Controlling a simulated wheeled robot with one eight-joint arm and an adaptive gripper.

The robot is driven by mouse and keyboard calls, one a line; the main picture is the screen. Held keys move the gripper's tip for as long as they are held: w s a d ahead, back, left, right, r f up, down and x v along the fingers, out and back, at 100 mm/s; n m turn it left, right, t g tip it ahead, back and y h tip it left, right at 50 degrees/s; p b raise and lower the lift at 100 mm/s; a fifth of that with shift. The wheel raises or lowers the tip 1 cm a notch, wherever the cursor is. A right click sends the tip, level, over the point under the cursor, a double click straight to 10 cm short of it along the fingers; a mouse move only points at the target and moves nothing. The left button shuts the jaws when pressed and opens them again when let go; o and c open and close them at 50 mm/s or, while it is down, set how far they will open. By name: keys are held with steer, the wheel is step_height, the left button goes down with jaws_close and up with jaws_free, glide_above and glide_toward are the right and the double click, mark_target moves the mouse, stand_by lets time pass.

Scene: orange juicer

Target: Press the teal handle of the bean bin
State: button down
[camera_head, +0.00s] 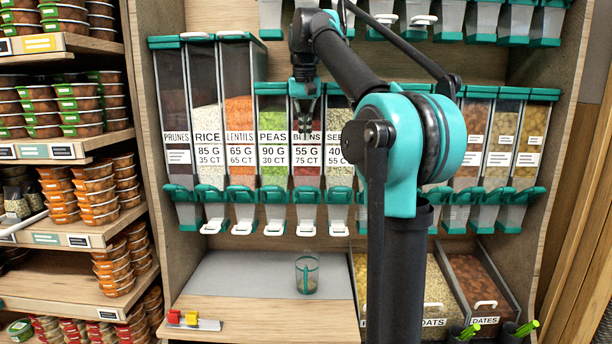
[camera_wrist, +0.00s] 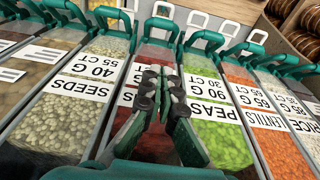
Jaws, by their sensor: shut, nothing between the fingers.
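The bean bin (camera_head: 307,176), with dark red beans, hangs in the row between the peas and seeds bins. Its teal handle (camera_head: 306,196) is at its lower end, above a white chute tab. In the wrist view the picture is upside down, and the bean bin's handle (camera_wrist: 160,25) is at the top, beyond my fingertips. My gripper (camera_head: 305,132) is shut and empty, in front of the bean bin's label and above the handle. It also shows in the wrist view (camera_wrist: 161,76), partly covering the label. It appears apart from the handle.
The peas bin (camera_head: 272,165) and seeds bin (camera_head: 340,170) stand close on either side, with similar teal handles. A clear teal-rimmed cup (camera_head: 307,275) stands on the grey shelf below. Open bins of oats (camera_head: 435,285) and dates (camera_head: 480,270) are at lower right.

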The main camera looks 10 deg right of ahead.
steer(key=shift+f, duration=0.15)
glide_above(305, 187)
steer(key=w, duration=0.3)
step_height(305, 187, down, 9)
steer(key=f, duration=0.1)
steer(key=s+f, duration=0.2)
steer(key=f, duration=0.1)
steer(key=shift+d, duration=0.1)
steer(key=shift+s+f+t, duration=0.15)
steer(key=shift+s+t, duration=0.1)
steer(key=shift+t, duration=0.15)
steer(key=shift+s+f+t, duration=0.1)
steer(key=shift+s+t, duration=0.15)
steer(key=shift+t, duration=0.05)
